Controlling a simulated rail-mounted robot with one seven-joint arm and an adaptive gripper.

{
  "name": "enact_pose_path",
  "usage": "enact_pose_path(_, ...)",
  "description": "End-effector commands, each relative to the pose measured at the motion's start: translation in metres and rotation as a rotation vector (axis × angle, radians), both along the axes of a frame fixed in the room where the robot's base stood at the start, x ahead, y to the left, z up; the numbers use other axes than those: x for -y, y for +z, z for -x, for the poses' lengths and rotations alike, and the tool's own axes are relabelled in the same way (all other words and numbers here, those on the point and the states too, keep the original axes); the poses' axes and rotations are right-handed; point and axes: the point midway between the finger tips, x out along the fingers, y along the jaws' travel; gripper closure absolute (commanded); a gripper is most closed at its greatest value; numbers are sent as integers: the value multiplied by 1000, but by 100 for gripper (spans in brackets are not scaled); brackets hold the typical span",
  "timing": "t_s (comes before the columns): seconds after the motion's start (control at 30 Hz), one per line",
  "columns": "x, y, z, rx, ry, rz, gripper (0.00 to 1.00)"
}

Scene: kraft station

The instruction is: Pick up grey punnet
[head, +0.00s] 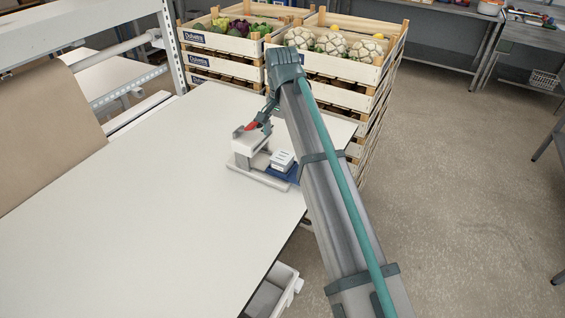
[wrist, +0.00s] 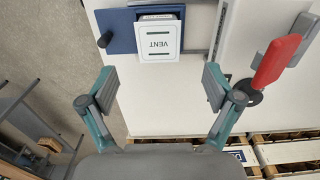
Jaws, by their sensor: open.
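I cannot pick out a clear grey punnet in either view. A pale grey open container (head: 270,298) shows below the table's front edge at the bottom of the head view, partly hidden by the table; I cannot tell whether it is the punnet. My gripper (wrist: 158,86) is open and empty, its two fingers spread apart in the wrist view over the white table. In the head view the arm reaches over the table's right edge, with the gripper mostly hidden behind the arm's end.
A pale device with a red handle (wrist: 276,60) stands on the white table (head: 120,220). Beside it a white block marked VENT (wrist: 160,42) lies on a blue base (wrist: 120,32). Stacked vegetable crates (head: 215,42) stand behind. The table's left and front are clear.

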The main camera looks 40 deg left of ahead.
Motion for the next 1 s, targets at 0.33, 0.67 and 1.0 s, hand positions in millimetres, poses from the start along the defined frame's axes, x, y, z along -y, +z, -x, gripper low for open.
enact_pose_path(0.33, 1, -35, 0, 0, 0, 0, 10)
enact_pose_path(0.67, 3, -64, -4, -1, 0, 1, 10)
enact_pose_path(1.0, 2, -87, -4, 1, 1, -1, 10)
